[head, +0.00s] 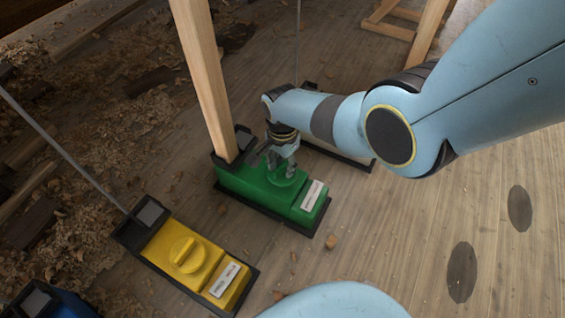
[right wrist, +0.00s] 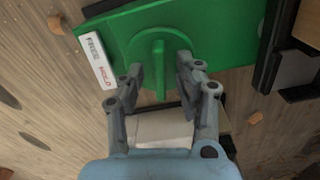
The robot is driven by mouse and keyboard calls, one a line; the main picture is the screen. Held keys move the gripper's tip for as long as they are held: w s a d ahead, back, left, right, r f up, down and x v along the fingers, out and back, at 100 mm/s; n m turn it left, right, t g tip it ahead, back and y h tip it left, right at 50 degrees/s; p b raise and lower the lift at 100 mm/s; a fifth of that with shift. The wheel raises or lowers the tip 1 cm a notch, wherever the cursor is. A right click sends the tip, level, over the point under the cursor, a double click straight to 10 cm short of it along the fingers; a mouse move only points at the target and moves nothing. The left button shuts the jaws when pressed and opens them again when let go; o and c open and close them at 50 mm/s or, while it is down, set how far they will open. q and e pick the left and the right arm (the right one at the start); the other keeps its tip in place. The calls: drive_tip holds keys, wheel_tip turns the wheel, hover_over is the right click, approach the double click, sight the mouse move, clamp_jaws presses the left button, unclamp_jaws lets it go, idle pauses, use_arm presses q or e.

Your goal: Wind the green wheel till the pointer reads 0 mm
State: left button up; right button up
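The green box (head: 240,185) stands on the plank floor in the head view. Its green wheel (head: 283,177), with a raised grip bar (right wrist: 158,68), is on its top. My right gripper (head: 282,160) points down at the wheel. In the right wrist view its two fingers (right wrist: 162,72) stand on either side of the bar, with gaps to it, so it is open. A white plate (head: 312,195) with red and black marks (right wrist: 98,62) lies at one end of the box; its reading is too small to tell. My left gripper is not in view.
A yellow box (head: 168,252) with its own knob is at the lower left, and a blue box (head: 40,303) is in the corner. Wood shavings (head: 65,160) litter the left; the floor at right is mostly clear.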

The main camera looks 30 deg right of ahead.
sight(283, 166)
wheel_tip(283, 166, up, 12)
idle(0.6)
